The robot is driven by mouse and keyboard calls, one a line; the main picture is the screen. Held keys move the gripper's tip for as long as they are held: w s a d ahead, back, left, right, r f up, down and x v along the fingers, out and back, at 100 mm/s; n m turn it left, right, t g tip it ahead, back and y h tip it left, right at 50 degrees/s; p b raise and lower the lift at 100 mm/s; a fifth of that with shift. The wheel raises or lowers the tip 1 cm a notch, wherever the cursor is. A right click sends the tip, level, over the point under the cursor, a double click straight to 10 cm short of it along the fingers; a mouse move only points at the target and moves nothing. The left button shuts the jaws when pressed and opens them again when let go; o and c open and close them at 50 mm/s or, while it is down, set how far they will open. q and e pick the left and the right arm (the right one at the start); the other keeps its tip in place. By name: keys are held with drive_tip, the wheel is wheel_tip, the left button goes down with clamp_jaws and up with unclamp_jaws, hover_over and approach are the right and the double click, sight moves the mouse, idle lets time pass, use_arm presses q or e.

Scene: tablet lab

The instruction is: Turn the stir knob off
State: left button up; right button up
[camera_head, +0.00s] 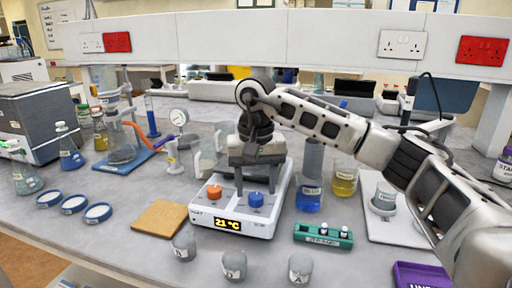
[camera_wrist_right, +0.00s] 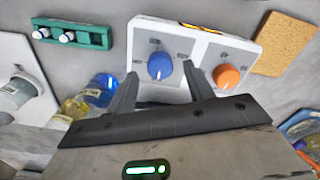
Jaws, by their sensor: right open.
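The hotplate stirrer (camera_head: 232,222) stands on the bench with its front display reading 21 °C. Its front panel carries an orange knob (camera_head: 214,192) on the left and a blue knob (camera_head: 256,199) on the right. I cannot read the labels that tell which one is the stir knob. My right gripper (camera_head: 256,186) points down over the stirrer. In the right wrist view, the open gripper (camera_wrist_right: 161,88) has its fingers on either side of the line to the blue knob (camera_wrist_right: 160,66), with nothing held. The orange knob (camera_wrist_right: 227,77) lies outside the fingers. My left gripper is not in view.
A cork mat (camera_head: 160,219) lies left of the stirrer. Several small labelled glass vessels stand in front. A green vial rack (camera_head: 322,236) and a cylinder with blue liquid (camera_head: 309,200) stand close on the right. A yellow-liquid beaker (camera_head: 345,182) is beyond.

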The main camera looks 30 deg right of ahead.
sight(256, 195)
use_arm(q)
drive_tip(key=p, duration=0.1)
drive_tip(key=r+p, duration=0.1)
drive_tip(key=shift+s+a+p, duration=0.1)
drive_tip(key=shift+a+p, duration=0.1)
drive_tip(key=shift+p, duration=0.1)
use_arm(e)
wheel_tip(256, 195, up, 14)
drive_tip(key=shift+r, duration=0.15)
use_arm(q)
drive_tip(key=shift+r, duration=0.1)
use_arm(e)
drive_tip(key=shift+s, duration=0.1)
